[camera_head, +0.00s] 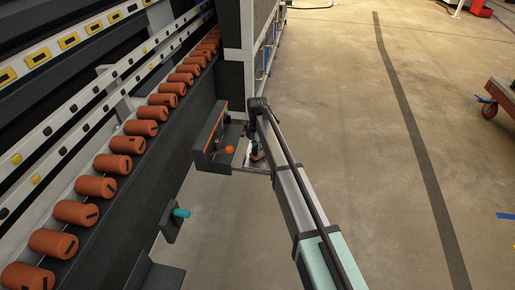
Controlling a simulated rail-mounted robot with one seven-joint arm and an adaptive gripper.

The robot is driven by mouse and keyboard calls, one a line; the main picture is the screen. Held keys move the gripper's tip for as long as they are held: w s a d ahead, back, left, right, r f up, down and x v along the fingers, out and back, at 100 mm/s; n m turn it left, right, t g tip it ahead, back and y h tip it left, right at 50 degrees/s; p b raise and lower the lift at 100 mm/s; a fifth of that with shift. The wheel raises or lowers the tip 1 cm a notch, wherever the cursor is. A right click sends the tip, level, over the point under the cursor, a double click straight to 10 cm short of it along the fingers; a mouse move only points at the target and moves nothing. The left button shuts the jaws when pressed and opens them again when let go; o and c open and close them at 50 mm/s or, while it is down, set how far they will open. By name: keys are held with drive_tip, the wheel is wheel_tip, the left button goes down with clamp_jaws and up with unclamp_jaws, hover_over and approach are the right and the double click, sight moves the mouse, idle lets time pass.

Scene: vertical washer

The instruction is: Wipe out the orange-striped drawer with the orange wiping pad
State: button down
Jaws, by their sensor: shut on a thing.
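The orange-striped drawer (214,128) juts out from the dark lower side of the machine, near the middle of the head view. It has a dark front with an orange stripe along its top edge and an orange knob (230,149). My gripper (255,154) is small and partly hidden by my arm. It points down at the drawer's right part, over its pale inside. A small reddish-orange patch shows at the fingertips, likely the orange wiping pad, which my gripper appears to hold. I cannot tell whether the pad touches the drawer's floor.
A dark unit with a teal knob (181,212) sits lower on the machine, nearer to me. A row of orange-brown rollers (126,145) runs along the machine at left. The concrete floor (345,120) at right is open. A red wheeled cart (500,98) stands at the far right.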

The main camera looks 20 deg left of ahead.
drive_tip(key=shift+f, duration=0.3)
drive_tip(key=shift+w+d+r+p, duration=0.1)
drive_tip(key=shift+w+d+p, duration=0.05)
drive_tip(key=shift+d+p, duration=0.5)
drive_tip(key=shift+w+d+r+p, duration=0.1)
drive_tip(key=shift+d+p, duration=0.3)
drive_tip(key=shift+d, duration=0.7)
drive_tip(key=shift+p, duration=0.3)
drive_tip(key=shift+d+f+p, duration=0.1)
drive_tip(key=shift+p, duration=0.25)
